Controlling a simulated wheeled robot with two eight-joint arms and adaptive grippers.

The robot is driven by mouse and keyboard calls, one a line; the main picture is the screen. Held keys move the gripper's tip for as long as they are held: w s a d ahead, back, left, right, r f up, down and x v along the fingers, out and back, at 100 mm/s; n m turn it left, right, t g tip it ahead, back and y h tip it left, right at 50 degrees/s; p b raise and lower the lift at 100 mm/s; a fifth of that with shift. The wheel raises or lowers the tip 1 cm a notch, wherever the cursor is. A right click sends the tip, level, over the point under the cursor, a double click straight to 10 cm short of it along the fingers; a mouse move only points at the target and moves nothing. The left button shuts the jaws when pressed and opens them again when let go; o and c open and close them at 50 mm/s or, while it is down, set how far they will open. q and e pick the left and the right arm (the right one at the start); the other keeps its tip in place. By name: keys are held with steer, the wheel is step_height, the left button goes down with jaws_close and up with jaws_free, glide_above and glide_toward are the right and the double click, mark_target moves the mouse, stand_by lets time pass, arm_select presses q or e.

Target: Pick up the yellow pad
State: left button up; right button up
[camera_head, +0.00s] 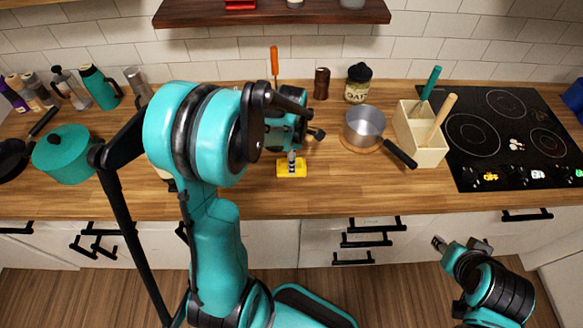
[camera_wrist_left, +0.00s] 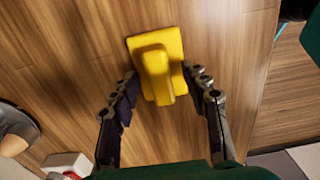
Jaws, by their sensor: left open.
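The yellow pad (camera_head: 284,172) lies on the wooden counter near its front edge, in the middle of the head view. In the left wrist view the yellow pad (camera_wrist_left: 158,70) is a flat block with a raised grip on top. My left gripper (camera_head: 291,156) is above it, pointing down. In the left wrist view my left gripper (camera_wrist_left: 160,76) is open, one finger on each side of the pad, with gaps visible. My right gripper (camera_head: 460,246) hangs low in front of the cabinets, away from the counter; its jaw is too small to read.
A saucepan (camera_head: 365,127) and a cream utensil box (camera_head: 420,140) stand to the right, before the black cooktop (camera_head: 515,150). A teal pot (camera_head: 66,153) is at left. An oats jar (camera_head: 358,83) stands behind. The counter (camera_head: 330,195) right of the pad is clear.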

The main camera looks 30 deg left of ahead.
arm_select(q)
steer(key=shift+f, duration=0.45)
steer(key=shift+r, duration=0.1)
jaws_close()
steer(key=shift+r, duration=0.55)
steer(key=r, duration=0.1)
steer(key=r+p, duration=0.1)
steer(key=d+r, duration=0.1)
steer(key=r, duration=0.1)
steer(key=shift+w+d+p, duration=0.1)
steer(key=shift+w+p, duration=0.15)
steer(key=shift+p, duration=0.15)
steer(key=w+d+r+p, duration=0.1)
steer(key=w+d+r, duration=0.3)
steer(key=d, duration=0.5)
steer(key=shift+w+d+r+p, duration=0.2)
steer(key=shift+r+p, duration=0.2)
steer(key=shift+r, duration=0.55)
